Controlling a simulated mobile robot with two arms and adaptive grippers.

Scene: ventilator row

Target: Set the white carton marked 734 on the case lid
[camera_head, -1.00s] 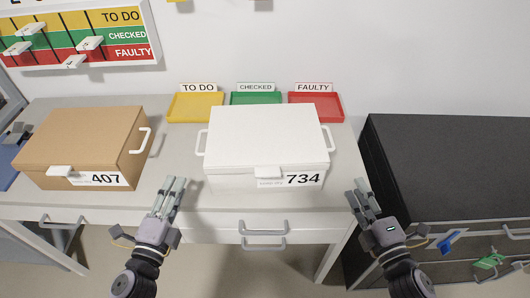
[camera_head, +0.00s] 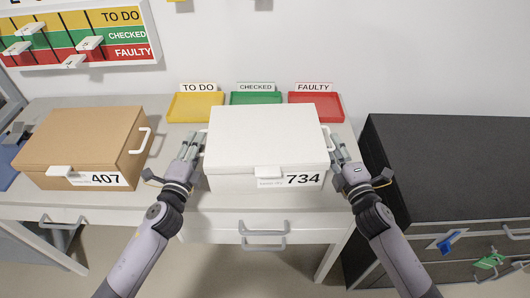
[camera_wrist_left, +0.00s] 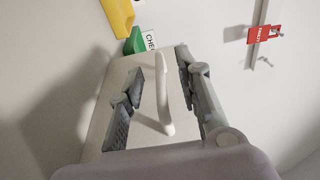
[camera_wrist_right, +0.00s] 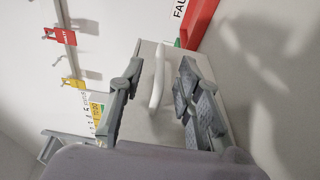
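The white carton (camera_head: 262,140) marked 734 sits on the table between my two grippers, its lid closed. My left gripper (camera_head: 194,142) is at its left side; in the left wrist view its open fingers (camera_wrist_left: 155,95) stand on either side of the white side handle (camera_wrist_left: 163,90). My right gripper (camera_head: 339,146) is at its right side; in the right wrist view its open fingers (camera_wrist_right: 158,92) stand on either side of the other white handle (camera_wrist_right: 157,78). Neither gripper is closed on a handle. The dark case lid (camera_head: 450,160) is the broad black top at the right.
A brown carton (camera_head: 80,138) marked 407 stands at the left of the table. Yellow (camera_head: 195,107), green (camera_head: 255,98) and red (camera_head: 317,107) trays lie behind the white carton. A narrow gap separates the table from the black case. The case top is bare.

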